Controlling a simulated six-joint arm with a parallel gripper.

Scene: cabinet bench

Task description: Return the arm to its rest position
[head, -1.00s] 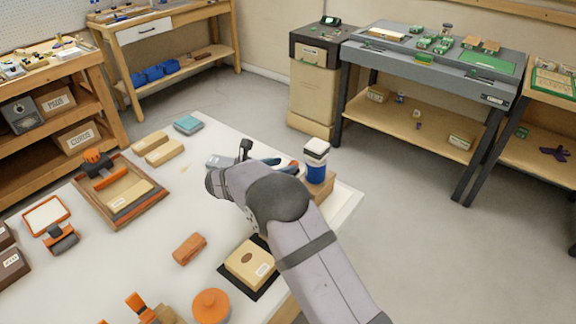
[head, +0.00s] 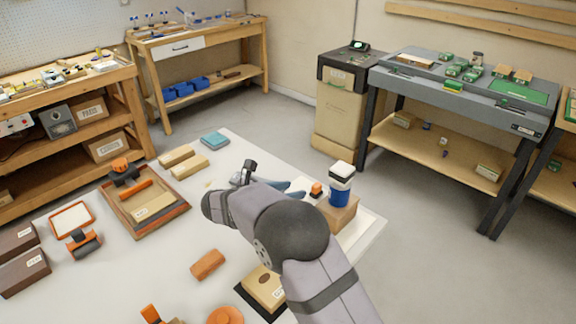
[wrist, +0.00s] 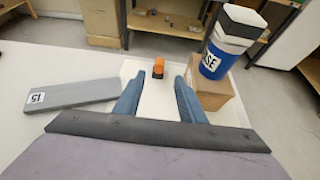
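My gripper (head: 290,190) is in the head view, over the far right part of the white table, with my grey arm reaching in from the lower right. In the wrist view its two blue fingers (wrist: 169,75) stand apart with nothing between them but bare tabletop. An orange-topped dark item (wrist: 158,67) stands beyond the fingertips. A blue cup with a white and black top (wrist: 222,42) stands upright on a brown box (wrist: 213,93), right of the fingers. A grey flat block marked 15 (wrist: 70,96) lies left of them.
The table holds a wooden tray with an orange handle (head: 150,212), pale bars (head: 188,164), a teal block (head: 215,140), an orange block (head: 207,264) and a labelled block on a black pad (head: 265,288). Open floor (head: 430,250) lies right. Benches stand behind.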

